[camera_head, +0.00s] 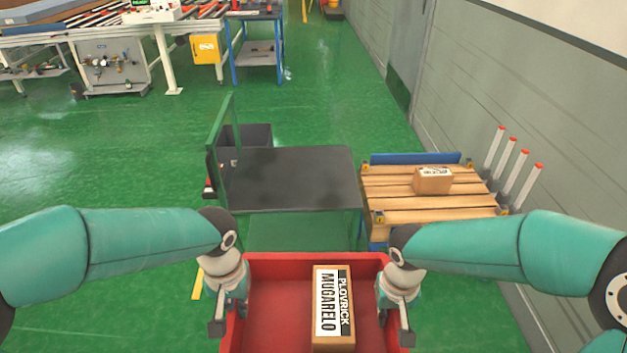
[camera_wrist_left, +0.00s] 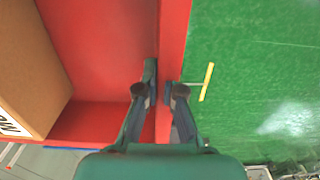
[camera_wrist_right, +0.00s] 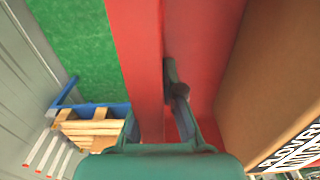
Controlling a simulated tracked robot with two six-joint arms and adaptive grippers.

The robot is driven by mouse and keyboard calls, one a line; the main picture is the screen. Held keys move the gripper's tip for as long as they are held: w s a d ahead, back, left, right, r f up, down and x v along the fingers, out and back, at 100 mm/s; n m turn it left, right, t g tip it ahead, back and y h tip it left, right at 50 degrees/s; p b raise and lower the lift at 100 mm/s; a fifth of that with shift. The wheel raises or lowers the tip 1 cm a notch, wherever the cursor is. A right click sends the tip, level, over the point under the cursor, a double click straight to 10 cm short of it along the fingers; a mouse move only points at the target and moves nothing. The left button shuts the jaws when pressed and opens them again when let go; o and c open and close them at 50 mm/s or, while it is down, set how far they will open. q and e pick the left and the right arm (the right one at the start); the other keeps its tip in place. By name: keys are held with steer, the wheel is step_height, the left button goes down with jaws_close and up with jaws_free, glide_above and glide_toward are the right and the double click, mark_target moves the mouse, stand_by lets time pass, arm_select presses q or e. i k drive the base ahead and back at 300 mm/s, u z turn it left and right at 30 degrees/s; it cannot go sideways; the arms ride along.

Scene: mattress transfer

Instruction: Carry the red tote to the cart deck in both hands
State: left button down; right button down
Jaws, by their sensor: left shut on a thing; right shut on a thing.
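The red tote (camera_head: 272,305) is at the bottom middle of the head view, with a cardboard box (camera_head: 333,308) labelled MUGARELO inside it. My left gripper (camera_head: 228,318) is shut on the tote's left wall; the left wrist view shows its fingers (camera_wrist_left: 160,92) on both sides of the red wall (camera_wrist_left: 174,40). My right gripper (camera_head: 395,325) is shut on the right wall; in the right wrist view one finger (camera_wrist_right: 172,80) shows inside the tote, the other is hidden. The cart's dark deck (camera_head: 290,180) lies ahead of the tote, bare.
The cart has a green upright frame (camera_head: 221,135) at its left end. Right of it stands a wooden pallet stand (camera_head: 400,195) with a small carton (camera_head: 432,180). Several white posts with orange tips (camera_head: 516,165) stand by the grey wall. Open green floor (camera_head: 110,140) lies to the left.

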mark_target(297, 175)
steer(key=u, duration=0.15)
steer(key=i, duration=0.9)
steer(key=z, duration=0.05)
